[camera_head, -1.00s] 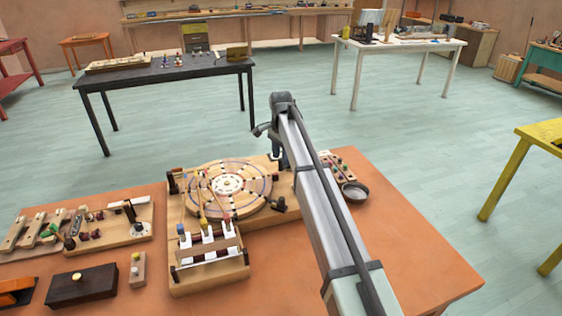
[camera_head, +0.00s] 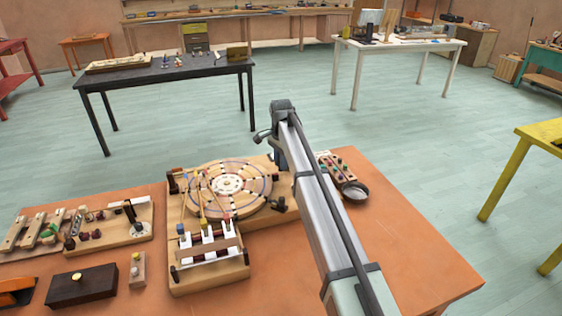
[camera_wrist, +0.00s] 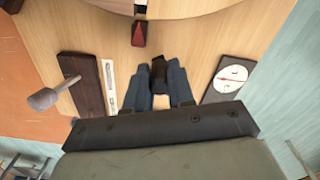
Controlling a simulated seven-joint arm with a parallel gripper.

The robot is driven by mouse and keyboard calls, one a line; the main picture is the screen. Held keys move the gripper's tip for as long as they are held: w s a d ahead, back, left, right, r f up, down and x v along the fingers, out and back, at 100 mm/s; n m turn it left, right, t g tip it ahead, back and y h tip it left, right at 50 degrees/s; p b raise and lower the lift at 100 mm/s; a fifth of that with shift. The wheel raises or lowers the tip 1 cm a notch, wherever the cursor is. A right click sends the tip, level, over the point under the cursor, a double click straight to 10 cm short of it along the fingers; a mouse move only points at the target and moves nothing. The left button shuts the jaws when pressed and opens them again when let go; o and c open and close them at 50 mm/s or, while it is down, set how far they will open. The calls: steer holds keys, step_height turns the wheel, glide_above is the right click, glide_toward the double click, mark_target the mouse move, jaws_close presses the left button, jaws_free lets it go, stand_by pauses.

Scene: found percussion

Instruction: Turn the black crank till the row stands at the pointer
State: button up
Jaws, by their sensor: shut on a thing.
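The round wooden disc (camera_head: 228,184) with coloured rings and dark and light marks lies flat on its board in the head view. Part of its edge shows at the top of the wrist view. A red and black wedge, seemingly the pointer (camera_wrist: 139,34), stands by that edge. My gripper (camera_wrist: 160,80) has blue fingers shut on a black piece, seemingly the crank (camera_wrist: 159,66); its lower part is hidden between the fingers. In the head view my arm hides the fingers and the crank. Which row faces the pointer I cannot tell.
A white dial with a red needle (camera_wrist: 232,77) lies right of my fingers. A dark strip (camera_wrist: 87,84) and a grey knob (camera_wrist: 45,98) are at the left. White keys with coloured knobs (camera_head: 207,239) stand before the disc; a round metal dish (camera_head: 354,191) is at the right.

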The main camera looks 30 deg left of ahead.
jaws_close()
steer(key=shift+d, duration=0.1)
steer(key=d+n, duration=0.1)
steer(key=n, duration=0.2)
steer(key=shift+d+n, duration=0.2)
steer(key=shift+n, duration=0.1)
steer(key=n, duration=0.2)
steer(key=d+n, duration=0.2)
steer(key=n, duration=0.1)
steer(key=shift+w+n, duration=0.3)
steer(key=n, duration=0.2)
steer(key=w+d+n, duration=0.1)
steer(key=n, duration=0.1)
steer(key=shift+w+d, duration=0.1)
steer(key=shift+d, duration=0.05)
steer(key=shift+w+d+n, duration=0.15)
steer(key=shift+w+n, duration=0.2)
steer(key=shift+n, duration=0.8)
steer(key=shift+w+d+n, duration=0.15)
steer(key=shift+w+n, duration=0.2)
steer(key=shift+n, duration=0.8)
